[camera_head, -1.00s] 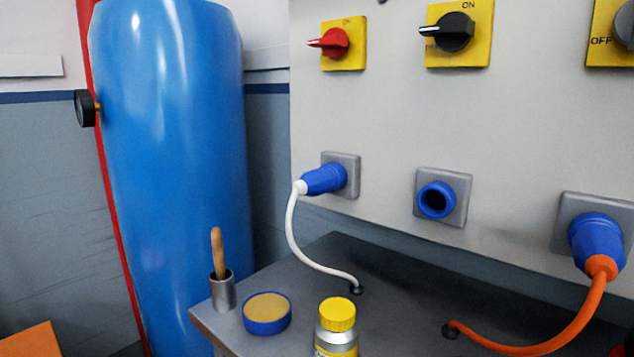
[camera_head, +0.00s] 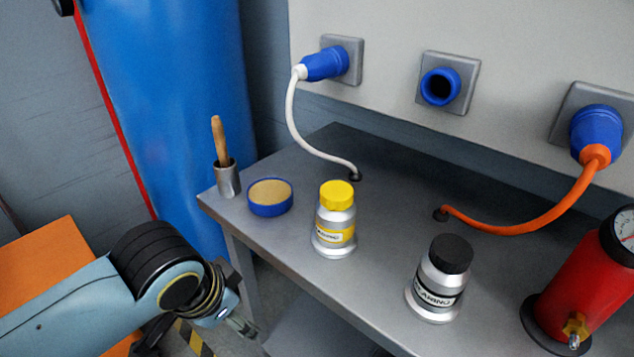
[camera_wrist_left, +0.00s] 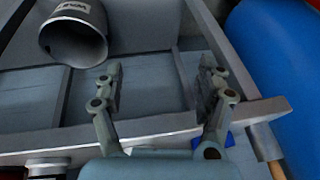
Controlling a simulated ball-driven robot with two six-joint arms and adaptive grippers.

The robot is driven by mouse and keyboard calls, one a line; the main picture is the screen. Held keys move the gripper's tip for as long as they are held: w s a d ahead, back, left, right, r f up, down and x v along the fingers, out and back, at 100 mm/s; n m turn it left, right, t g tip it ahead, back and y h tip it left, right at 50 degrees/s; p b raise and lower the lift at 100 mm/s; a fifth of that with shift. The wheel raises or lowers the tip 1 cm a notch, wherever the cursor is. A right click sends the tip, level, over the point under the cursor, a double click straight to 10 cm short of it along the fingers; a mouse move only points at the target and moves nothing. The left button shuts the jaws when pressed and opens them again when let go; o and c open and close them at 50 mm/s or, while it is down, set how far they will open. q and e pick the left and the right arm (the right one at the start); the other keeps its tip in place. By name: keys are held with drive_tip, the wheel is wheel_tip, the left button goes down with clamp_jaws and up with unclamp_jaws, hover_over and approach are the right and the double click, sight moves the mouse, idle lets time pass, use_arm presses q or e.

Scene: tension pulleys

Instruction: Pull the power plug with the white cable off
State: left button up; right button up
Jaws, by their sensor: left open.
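The blue power plug (camera_head: 325,64) with the white cable (camera_head: 292,118) sits in the left grey wall socket (camera_head: 354,55). Its cable hangs down to a hole in the metal table top. A second blue plug (camera_head: 597,130) with an orange cable (camera_head: 540,228) sits in the right socket. The middle socket (camera_head: 440,87) is empty. My left gripper (camera_head: 243,325) is low at the table's left front side, well below and apart from the white-cable plug. In the left wrist view the gripper (camera_wrist_left: 160,72) has its fingers spread, with nothing between them. My right gripper is out of view.
On the table (camera_head: 385,200) stand a brush in a metal cup (camera_head: 227,180), a round tin (camera_head: 270,198), a yellow-capped bottle (camera_head: 335,225), a black-capped bottle (camera_head: 440,285) and a red device (camera_head: 590,285). A blue cylinder (camera_head: 175,90) stands left of the table.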

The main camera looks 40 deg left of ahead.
use_arm(q)
drive_tip(key=w+a+r+m+t+y, duration=0.1)
drive_tip(key=w+a+r+t, duration=0.25)
drive_tip(key=r, duration=0.35)
drive_tip(key=m+t+h, duration=0.3)
drive_tip(key=m+t, duration=0.8)
drive_tip(key=m, duration=0.4)
approach(296, 73)
drive_tip(key=shift+g, duration=0.25)
drive_tip(key=w, duration=0.6)
drive_tip(key=shift+w+a+f, duration=0.1)
drive_tip(key=shift+a+f, duration=0.2)
drive_tip(key=shift+a, duration=0.05)
drive_tip(key=shift+w+d+r+m+h, duration=0.2)
drive_tip(key=shift+d+r+m+h, duration=0.15)
drive_tip(key=shift+m+h, duration=0.35)
drive_tip(key=shift+w+r+y, duration=0.1)
drive_tip(key=shift+w+y, duration=0.05)
drive_tip(key=shift+y, duration=0.15)
